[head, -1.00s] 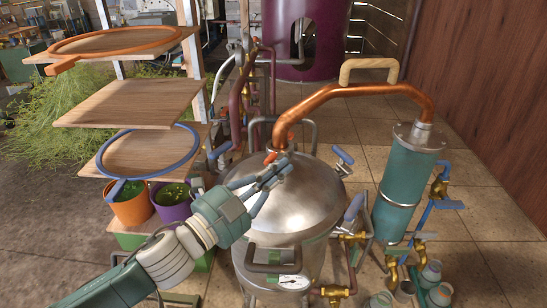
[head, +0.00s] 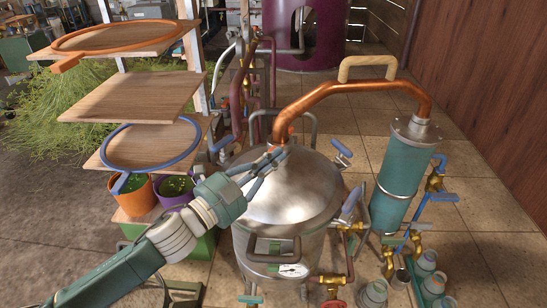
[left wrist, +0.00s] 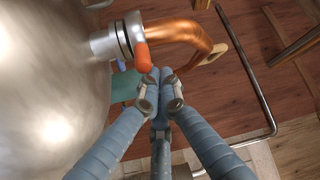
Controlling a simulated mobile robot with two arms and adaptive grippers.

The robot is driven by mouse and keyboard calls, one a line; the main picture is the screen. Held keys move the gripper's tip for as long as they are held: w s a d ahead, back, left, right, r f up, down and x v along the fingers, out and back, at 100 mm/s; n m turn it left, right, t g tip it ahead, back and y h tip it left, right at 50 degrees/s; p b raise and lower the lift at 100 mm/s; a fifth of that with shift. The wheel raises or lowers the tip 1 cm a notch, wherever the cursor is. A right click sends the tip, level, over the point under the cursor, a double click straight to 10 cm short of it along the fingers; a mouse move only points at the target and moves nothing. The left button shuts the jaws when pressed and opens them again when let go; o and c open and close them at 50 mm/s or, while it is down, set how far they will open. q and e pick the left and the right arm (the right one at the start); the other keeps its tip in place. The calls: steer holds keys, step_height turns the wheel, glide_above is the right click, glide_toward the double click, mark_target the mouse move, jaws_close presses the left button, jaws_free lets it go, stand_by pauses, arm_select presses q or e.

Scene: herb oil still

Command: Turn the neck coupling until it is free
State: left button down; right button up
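The steel still pot (head: 290,195) has a domed lid with a copper neck pipe (head: 345,90) rising from it. The neck coupling is a silver ring (left wrist: 122,40) where the copper pipe meets the lid in the left wrist view, with an orange lug (left wrist: 142,57) sticking out. In the head view my fingers partly cover the coupling. My left gripper (head: 282,154) is at the coupling. In the left wrist view its fingertips (left wrist: 160,74) are together, beside the lug's end; I cannot tell if they touch it. The lug is not between them. My right gripper is out of view.
A teal condenser (head: 397,170) stands right of the pot, with a wooden handle (head: 368,65) on the pipe between. Wooden shelves (head: 130,97) with an orange ring (head: 118,37) and a blue ring (head: 150,146) stand left. Valves and jars crowd the lower right.

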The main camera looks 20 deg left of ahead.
arm_select(q)
steer(key=m+h, duration=0.1)
steer(key=m+g+h+b, duration=0.1)
steer(key=shift+a+f+g+h, duration=0.2)
steer(key=shift+f+g+h, duration=0.1)
steer(key=shift+h, duration=0.1)
steer(key=shift+a+r+m+g+h+b, duration=0.1)
steer(key=shift+a+m+g+h+b, duration=0.2)
steer(key=shift+h+b, duration=0.1)
steer(key=shift+a+r+h, duration=0.2)
steer(key=shift+a+h, duration=0.1)
steer(key=shift+a, duration=0.65)
steer(key=shift+d+r, duration=0.1)
steer(key=shift+a, duration=0.2)
